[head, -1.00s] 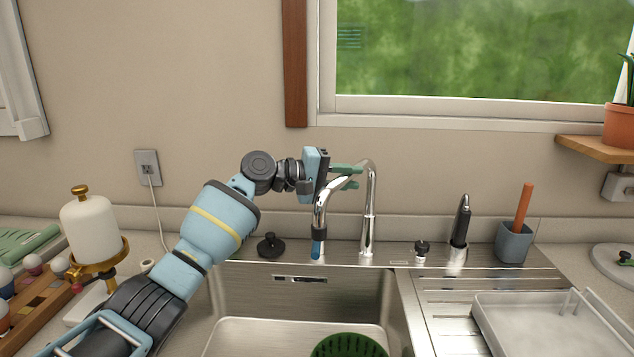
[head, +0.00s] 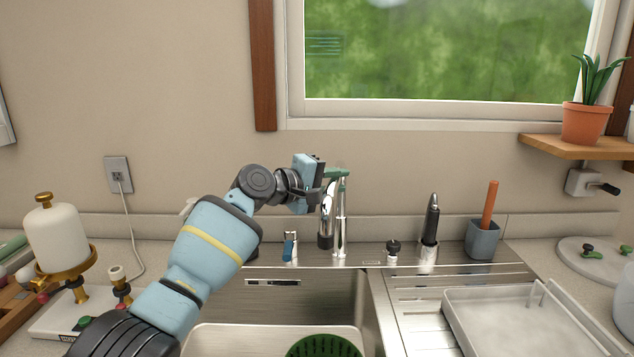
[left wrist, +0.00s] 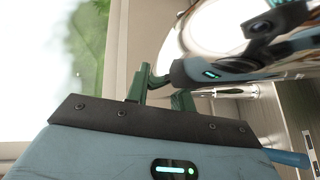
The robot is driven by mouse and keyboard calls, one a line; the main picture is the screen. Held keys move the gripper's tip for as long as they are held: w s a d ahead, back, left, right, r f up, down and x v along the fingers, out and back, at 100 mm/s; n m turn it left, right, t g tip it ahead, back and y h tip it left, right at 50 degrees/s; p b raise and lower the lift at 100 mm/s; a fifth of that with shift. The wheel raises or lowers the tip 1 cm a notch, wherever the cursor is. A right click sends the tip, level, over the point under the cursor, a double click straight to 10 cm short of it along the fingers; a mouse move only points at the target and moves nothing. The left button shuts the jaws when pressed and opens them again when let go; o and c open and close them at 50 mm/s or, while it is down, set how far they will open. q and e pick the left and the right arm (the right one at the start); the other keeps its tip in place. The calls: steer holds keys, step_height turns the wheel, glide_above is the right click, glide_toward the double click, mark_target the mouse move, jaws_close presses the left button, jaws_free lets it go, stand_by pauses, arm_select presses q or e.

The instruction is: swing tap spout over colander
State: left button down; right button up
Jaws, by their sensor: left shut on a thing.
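The chrome tap spout (head: 328,222) rises behind the sink, with its dark-tipped outlet hanging just left of and in front of its upright. It points roughly towards me. My left gripper (head: 336,173) has its green fingers at the top of the spout arch and is shut on it. In the left wrist view, the green fingers (left wrist: 163,92) are beside the shiny spout (left wrist: 215,35), and their contact is partly hidden. The green colander (head: 324,347) is in the sink at the bottom edge, partly cut off, below the spout outlet. My right gripper is not in view.
A black knob (head: 393,248), a dark sprayer (head: 431,220) and a grey cup with an orange-handled tool (head: 483,240) stand to the right. A pale tray (head: 535,325) lies on the drainboard.

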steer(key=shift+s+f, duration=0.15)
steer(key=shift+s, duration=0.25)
arm_select(q)
steer(key=c, duration=1.2)
jaws_free()
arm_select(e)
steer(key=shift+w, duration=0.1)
arm_select(q)
steer(key=shift+s+a+r, duration=0.15)
steer(key=shift+s+a, duration=0.2)
steer(key=shift+a, duration=0.05)
steer(key=f+p+v, duration=0.1)
steer(key=v, duration=0.5)
steer(key=shift+s+a+r+p, duration=0.25)
steer(key=shift+r+p, duration=0.15)
steer(key=shift+r, duration=0.05)
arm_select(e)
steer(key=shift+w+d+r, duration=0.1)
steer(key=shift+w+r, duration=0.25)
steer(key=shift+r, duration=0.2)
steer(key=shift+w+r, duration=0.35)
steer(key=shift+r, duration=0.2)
